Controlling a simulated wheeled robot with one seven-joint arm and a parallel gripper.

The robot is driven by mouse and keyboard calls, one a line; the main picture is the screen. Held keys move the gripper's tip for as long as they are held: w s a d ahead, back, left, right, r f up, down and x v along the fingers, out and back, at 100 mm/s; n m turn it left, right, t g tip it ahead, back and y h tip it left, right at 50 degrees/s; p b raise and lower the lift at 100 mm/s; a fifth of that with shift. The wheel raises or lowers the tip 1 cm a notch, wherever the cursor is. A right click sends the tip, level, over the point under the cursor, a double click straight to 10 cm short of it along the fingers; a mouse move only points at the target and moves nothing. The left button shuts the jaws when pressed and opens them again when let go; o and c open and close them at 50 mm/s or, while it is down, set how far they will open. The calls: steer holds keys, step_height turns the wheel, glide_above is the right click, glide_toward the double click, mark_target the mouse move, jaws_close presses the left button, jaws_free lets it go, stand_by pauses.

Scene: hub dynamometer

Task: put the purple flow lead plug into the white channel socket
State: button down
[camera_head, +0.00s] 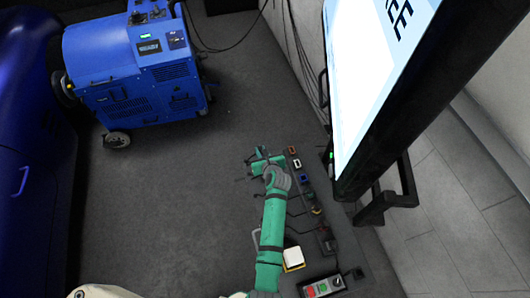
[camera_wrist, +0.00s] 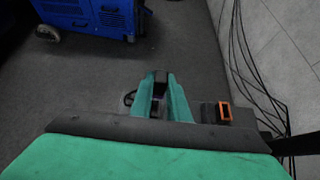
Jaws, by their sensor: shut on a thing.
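My gripper (camera_head: 259,161) is green and shut, at the far end of the row of sockets in the head view. In the wrist view its fingers (camera_wrist: 159,85) close on a small dark piece with a hint of purple, the purple flow lead plug (camera_wrist: 158,92). The fingers hide most of the plug. A pale-framed socket, seemingly the white channel socket (camera_head: 297,163), is just right of my gripper in the head view, apart from it. I cannot make out the white socket in the wrist view.
An orange-framed socket (camera_wrist: 224,113) is right of the fingers in the wrist view. A blue socket (camera_head: 304,179) is nearer along the row. A large screen (camera_head: 365,80) overhangs the right side. A blue wheeled machine (camera_head: 120,75) stands back left; the floor between is clear.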

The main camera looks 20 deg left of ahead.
steer(key=shift+s, duration=0.1)
stand_by(0.4)
steer(key=w+d, duration=0.4)
steer(key=d, duration=0.2)
steer(key=shift+w+d, duration=0.25)
steer(key=shift+w, duration=0.05)
stand_by(0.8)
steer(key=s+d, duration=0.4)
steer(key=s, duration=0.2)
stand_by(1.3)
steer(key=shift+r, duration=0.1)
steer(key=w+d, duration=0.4)
steer(key=d, duration=0.2)
steer(key=shift+w+d, duration=0.15)
steer(key=shift+d, duration=0.05)
stand_by(1.0)
